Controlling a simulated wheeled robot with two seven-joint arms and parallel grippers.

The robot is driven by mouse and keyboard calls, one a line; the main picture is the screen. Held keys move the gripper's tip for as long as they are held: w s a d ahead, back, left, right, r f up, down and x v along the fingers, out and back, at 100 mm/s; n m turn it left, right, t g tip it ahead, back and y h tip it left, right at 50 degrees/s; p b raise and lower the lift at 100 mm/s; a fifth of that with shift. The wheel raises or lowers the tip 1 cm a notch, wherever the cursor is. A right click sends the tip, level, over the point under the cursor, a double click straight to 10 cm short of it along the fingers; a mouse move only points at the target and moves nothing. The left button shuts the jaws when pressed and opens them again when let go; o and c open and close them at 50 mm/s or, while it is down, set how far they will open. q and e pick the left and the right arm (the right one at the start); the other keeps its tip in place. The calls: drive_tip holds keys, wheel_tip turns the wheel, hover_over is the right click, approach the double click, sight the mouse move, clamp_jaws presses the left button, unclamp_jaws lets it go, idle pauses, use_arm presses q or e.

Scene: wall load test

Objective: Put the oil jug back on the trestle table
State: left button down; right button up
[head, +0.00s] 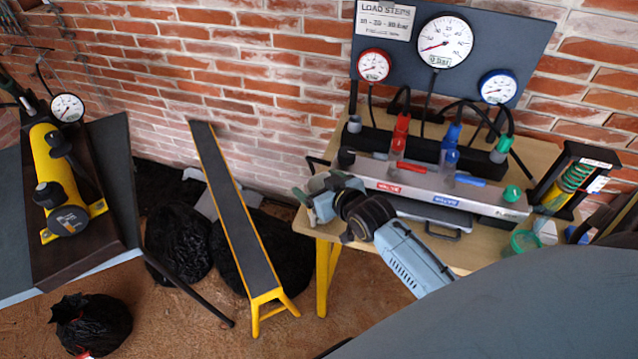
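The trestle table (545,160) has a pale wooden top and yellow legs and stands against the brick wall on the right. My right gripper (324,192), light blue and grey, is at the table's left front edge. A pale greenish, see-through vessel, which I take for the oil jug (317,182), shows between its fingers. The fingers appear closed on it and hide much of it. I cannot tell whether its base touches the tabletop. My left gripper is not in view.
A valve manifold (455,196) with red and blue handles fills most of the tabletop, below a gauge board (470,65). A green cup (525,242) stands front right. A narrow yellow-edged bench (235,205), black bags (180,245) and a yellow pump (58,170) are left.

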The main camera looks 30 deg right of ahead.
drive_tip(key=shift+r, duration=0.2)
drive_tip(key=p+v, duration=0.2)
drive_tip(key=v, duration=1)
